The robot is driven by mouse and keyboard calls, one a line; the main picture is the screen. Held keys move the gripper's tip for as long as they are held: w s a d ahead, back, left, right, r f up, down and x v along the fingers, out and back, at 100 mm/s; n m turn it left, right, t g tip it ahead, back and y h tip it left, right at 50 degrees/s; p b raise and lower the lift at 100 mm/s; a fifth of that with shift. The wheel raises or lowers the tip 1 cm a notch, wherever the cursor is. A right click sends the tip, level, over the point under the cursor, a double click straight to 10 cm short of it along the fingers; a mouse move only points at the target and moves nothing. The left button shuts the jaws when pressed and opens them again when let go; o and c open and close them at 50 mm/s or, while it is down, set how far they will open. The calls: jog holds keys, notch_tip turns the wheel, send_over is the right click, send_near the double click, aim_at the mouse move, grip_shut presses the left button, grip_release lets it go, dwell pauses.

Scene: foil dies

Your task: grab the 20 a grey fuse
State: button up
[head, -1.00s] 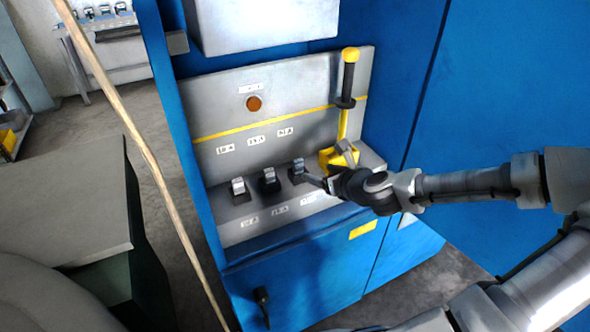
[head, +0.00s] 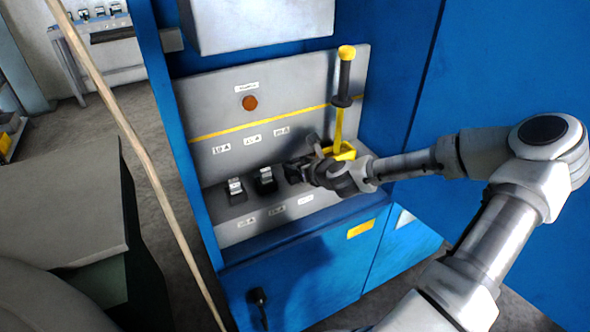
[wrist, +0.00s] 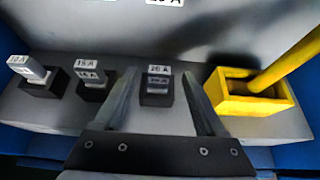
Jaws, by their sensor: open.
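The 20 A grey fuse (wrist: 158,83) sits upright in a black holder on the grey ledge in the wrist view. The fingers of my gripper (wrist: 164,92) are open and stand on either side of the fuse, apart from it. In the head view my gripper (head: 297,172) is at the right end of the fuse row and hides most of this fuse. A 15 A fuse (wrist: 92,76) and a 10 A fuse (wrist: 29,69) stand in their own black holders to the left.
A yellow box (wrist: 247,94) with a yellow lever (head: 340,110) stands close to the right of my gripper. The grey back panel (head: 215,112) with an orange button (head: 250,103) rises behind. A wooden pole (head: 125,130) crosses the left of the head view.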

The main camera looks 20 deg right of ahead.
aim_at(291, 160)
jog(key=shift+p+x, duration=0.3)
jog(key=shift+x, duration=2.45)
jog(key=shift+r, duration=0.15)
grip_shut()
